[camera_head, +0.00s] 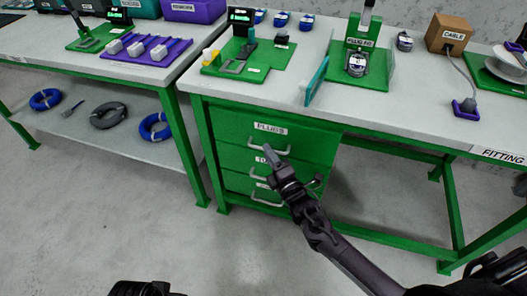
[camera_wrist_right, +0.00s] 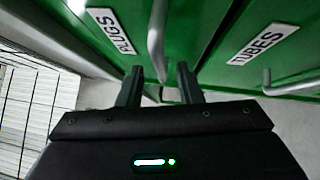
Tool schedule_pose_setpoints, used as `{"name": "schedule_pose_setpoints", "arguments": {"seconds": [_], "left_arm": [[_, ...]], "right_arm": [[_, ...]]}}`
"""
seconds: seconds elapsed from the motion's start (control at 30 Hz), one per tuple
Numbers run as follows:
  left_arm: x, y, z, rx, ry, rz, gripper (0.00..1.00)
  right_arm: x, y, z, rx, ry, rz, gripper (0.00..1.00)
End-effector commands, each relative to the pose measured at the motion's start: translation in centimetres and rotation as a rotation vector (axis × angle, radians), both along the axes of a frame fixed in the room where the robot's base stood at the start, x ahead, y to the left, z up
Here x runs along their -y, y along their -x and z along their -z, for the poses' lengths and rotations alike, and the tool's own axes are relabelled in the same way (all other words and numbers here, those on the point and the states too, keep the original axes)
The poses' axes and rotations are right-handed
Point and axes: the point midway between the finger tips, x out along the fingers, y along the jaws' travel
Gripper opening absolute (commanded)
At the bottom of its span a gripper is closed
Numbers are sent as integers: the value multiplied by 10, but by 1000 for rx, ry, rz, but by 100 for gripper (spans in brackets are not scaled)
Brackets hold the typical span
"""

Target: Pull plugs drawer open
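The plugs drawer (camera_head: 296,132) is the top drawer of a green cabinet under the workbench, with a white "PLUGS" label (camera_wrist_right: 112,30). Its front looks level with the cabinet. Its pale bar handle (camera_head: 262,146) also shows in the right wrist view (camera_wrist_right: 157,40). My right gripper (camera_head: 272,157) is just in front of this handle. In the right wrist view its two fingers (camera_wrist_right: 160,85) are apart, with the handle's end between or just beyond their tips; I cannot tell whether they touch it. A dark piece of my left arm shows at the bottom left (camera_head: 145,289); its fingers are not visible.
Two lower drawers sit below; the middle one has a "TUBES" label (camera_wrist_right: 264,44) and a handle (camera_wrist_right: 295,86). The workbench top (camera_head: 300,100) carries green fixtures and a cable box (camera_head: 449,33). The floor (camera_head: 150,215) before the drawers is clear.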

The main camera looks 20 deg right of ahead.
Motion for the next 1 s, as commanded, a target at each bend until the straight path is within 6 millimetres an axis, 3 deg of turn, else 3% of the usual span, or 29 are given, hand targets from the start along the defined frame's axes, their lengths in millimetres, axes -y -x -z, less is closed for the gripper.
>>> {"name": "schedule_pose_setpoints", "arguments": {"seconds": [0.2, 0.5, 0.77, 1.0], "left_arm": [[4, -2, 3, 23, 12, 9, 67], [5, -2, 3, 26, 14, 10, 67], [5, -2, 3, 26, 14, 10, 67], [5, -2, 3, 26, 14, 10, 67]], "right_arm": [[-4, -23, -2, -1, -1, 1, 33], [-5, -26, -3, -3, 0, 0, 33], [-5, -26, -3, -3, 0, 0, 1], [-5, -26, -2, -3, 0, 0, 0]]}}
